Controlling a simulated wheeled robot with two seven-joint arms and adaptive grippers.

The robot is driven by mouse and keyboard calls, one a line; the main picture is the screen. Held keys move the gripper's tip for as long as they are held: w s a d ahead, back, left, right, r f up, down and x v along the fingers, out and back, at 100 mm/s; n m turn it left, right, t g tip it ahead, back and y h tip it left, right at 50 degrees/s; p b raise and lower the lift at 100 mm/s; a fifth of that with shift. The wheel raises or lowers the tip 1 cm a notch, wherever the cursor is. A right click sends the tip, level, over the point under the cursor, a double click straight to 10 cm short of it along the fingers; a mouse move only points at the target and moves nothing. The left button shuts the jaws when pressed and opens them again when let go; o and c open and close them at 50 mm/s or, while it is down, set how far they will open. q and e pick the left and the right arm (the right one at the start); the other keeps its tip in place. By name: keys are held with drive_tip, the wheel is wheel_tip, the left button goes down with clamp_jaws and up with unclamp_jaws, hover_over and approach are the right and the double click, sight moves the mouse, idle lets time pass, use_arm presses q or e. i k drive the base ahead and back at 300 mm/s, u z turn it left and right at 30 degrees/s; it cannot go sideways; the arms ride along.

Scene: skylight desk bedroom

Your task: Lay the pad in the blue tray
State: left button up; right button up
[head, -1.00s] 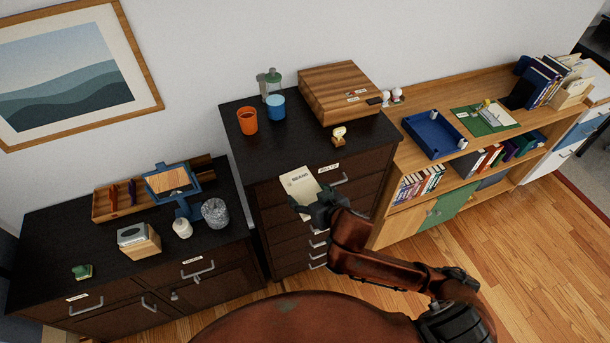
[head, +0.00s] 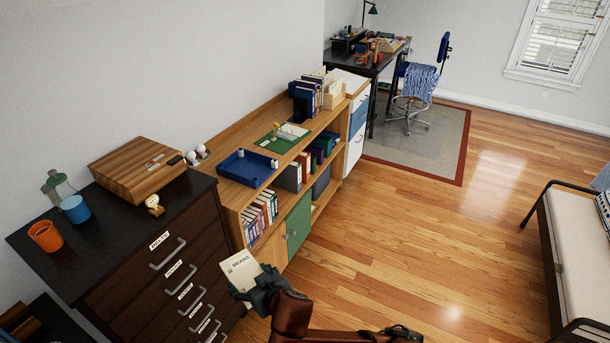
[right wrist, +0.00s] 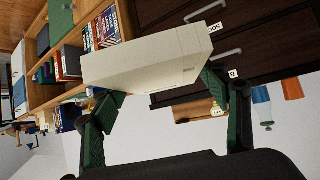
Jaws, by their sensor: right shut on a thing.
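My right gripper (head: 258,287) is shut on a cream pad (head: 240,269) with dark printed lettering on its face. It holds the pad up in front of the dark drawer chest, below the level of the shelf top. In the right wrist view the pad (right wrist: 150,62) looks like a thick pale block between the two green fingers. The blue tray (head: 247,170) lies on the wooden shelf top, beyond and above the gripper in the head view. Its floor looks mostly bare, with small white pieces at its edges. My left gripper is not in view.
The dark chest (head: 105,240) at left bears a wooden box (head: 138,168), cups and a small figure. Right of the tray on the shelf (head: 222,172) lie a green mat (head: 283,139) and upright folders. The wooden floor (head: 400,220) is open at right.

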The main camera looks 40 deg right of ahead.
sight(248, 170)
drive_tip(key=z, duration=1.45)
drive_tip(key=i, duration=2)
drive_tip(key=u, duration=0.8)
